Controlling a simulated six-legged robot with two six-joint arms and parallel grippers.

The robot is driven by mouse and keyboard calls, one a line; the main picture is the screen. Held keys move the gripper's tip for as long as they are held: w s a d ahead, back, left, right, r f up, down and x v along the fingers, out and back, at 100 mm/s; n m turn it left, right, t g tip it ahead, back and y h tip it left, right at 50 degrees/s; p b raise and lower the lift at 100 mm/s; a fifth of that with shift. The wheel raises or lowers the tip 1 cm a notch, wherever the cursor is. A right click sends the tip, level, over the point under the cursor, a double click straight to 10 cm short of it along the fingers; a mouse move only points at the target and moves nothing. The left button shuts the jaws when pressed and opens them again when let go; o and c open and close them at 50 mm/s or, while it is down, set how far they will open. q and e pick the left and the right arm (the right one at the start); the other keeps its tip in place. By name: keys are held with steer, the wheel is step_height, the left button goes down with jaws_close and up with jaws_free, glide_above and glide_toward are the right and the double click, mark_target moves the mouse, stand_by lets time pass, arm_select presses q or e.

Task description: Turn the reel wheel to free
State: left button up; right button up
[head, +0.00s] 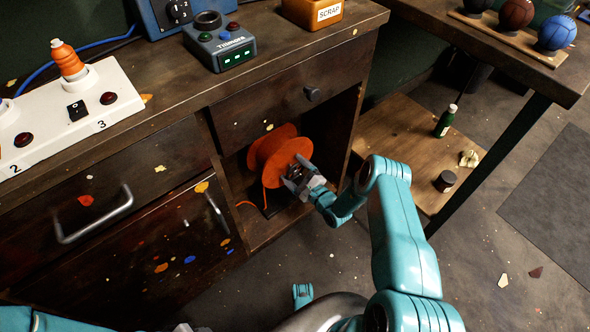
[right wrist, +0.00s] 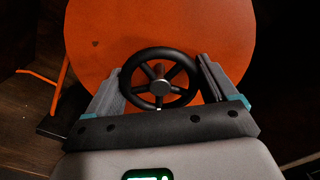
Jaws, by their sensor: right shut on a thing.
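An orange cable reel (head: 275,155) stands in the open cabinet bay under the drawer, with an orange cord running from it to the left. In the right wrist view the orange disc of the reel (right wrist: 120,32) fills the top, with a black spoked wheel (right wrist: 160,79) in front of its middle. My right gripper (head: 293,178) reaches into the bay. Its fingers (right wrist: 160,85) stand on both sides of the wheel and are shut on it.
The bay's right wall (head: 340,140) is close beside my right arm. A drawer with a round knob (head: 312,93) is above the reel. A low wooden shelf with a green bottle (head: 446,121) and a jar (head: 445,181) is to the right. A power strip (head: 65,112) lies on the bench.

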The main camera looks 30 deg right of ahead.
steer(key=n+p, duration=0.1)
steer(key=n, duration=0.4)
steer(key=shift+n, duration=0.3)
steer(key=n+p, duration=0.1)
steer(key=n, duration=0.3)
steer(key=n+p, duration=0.1)
steer(key=n, duration=0.4)
steer(key=shift+a, duration=0.1)
steer(key=n+p, duration=0.1)
steer(key=n, duration=0.3)
steer(key=shift+n+p, duration=0.3)
steer(key=shift+p, duration=0.1)
steer(key=n+p, duration=0.1)
steer(key=n, duration=0.1)
steer(key=shift+n, duration=0.4)
steer(key=n+p, duration=0.2)
steer(key=p, duration=0.1)
steer(key=shift+r, duration=0.1)
steer(key=shift+f+n+p, duration=0.25)
steer(key=shift+n+p, duration=0.85)
steer(key=shift+p, duration=0.45)
